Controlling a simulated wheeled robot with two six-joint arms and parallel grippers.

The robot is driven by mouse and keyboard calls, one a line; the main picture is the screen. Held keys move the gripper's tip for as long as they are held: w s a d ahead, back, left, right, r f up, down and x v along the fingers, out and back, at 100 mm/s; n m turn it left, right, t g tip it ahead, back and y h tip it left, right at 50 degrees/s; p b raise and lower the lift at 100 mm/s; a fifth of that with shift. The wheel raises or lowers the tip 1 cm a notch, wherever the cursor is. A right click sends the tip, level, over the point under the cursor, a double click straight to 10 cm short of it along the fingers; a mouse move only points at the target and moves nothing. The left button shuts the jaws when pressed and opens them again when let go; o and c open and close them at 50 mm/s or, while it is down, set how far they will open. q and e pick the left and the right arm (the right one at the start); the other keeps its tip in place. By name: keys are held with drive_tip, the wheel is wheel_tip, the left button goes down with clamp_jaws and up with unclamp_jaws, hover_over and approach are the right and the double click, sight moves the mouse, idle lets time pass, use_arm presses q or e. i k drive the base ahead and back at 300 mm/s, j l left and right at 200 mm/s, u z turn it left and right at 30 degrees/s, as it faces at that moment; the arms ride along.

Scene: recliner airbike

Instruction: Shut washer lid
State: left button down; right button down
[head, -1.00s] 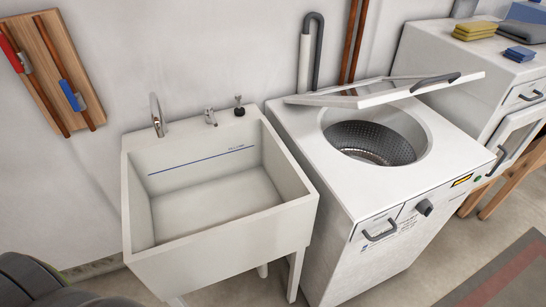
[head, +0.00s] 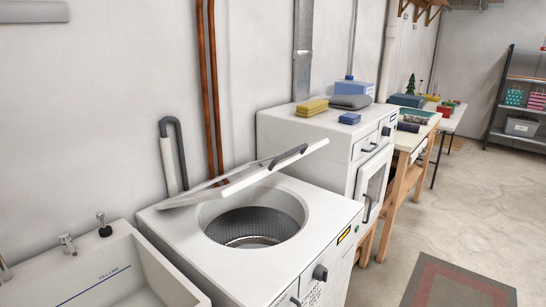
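The white top-loading washer (head: 175,231) stands in the lower middle of the head view. Its lid (head: 240,180) is partly raised, tilted up from the back edge, with a dark handle (head: 288,156) near its free end. Below the lid, the round opening shows a perforated metal drum (head: 254,225). Neither of my grippers is in view.
A utility sink (head: 115,268) stands directly left of the washer. A white dryer-like machine (head: 300,135) stands to its right, with yellow sponges (head: 312,107) on top. Wooden tables (head: 412,140) lie beyond. Open floor with a grey and red rug (head: 455,285) is at right.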

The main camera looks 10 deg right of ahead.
sight(226, 185)
drive_tip(key=l+u, duration=0.4)
drive_tip(key=l, duration=0.3)
drive_tip(key=l+u, duration=0.35)
drive_tip(key=l, duration=0.35)
